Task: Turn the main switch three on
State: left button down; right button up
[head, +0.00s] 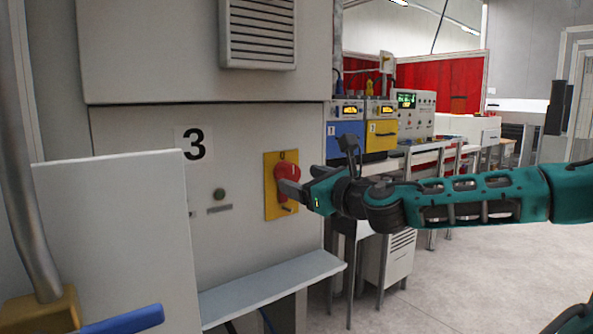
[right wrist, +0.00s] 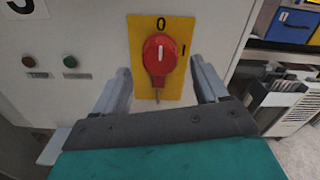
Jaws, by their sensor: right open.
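The main switch three is a red rotary knob (head: 287,172) on a yellow plate (head: 268,187), on the grey cabinet front beside a large black "3" (head: 194,144). In the right wrist view the knob (right wrist: 160,53) shows a white mark upright toward the "0"; a "1" is at its right. My right gripper (head: 290,191) is at the plate in the head view. In the right wrist view my right gripper (right wrist: 161,67) is open, with one finger on each side of the knob and a visible gap to it. My left gripper is not in view.
A green button (head: 219,194) is left of the switch. A pale ledge (head: 272,286) juts out below it, and a light panel (head: 118,240) stands at the left. Blue and yellow instrument boxes (head: 381,136) stand on a bench behind. The floor at right is clear.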

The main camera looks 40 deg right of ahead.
aim_at(294, 176)
jog(key=shift+w+f, duration=0.1)
jog(key=shift+w, duration=0.8)
jog(key=shift+w+d, duration=0.2)
jog(key=shift+w, duration=0.35)
jog(key=shift+c, duration=0.5)
jog(key=c, duration=1)
jog(key=shift+o, duration=0.2)
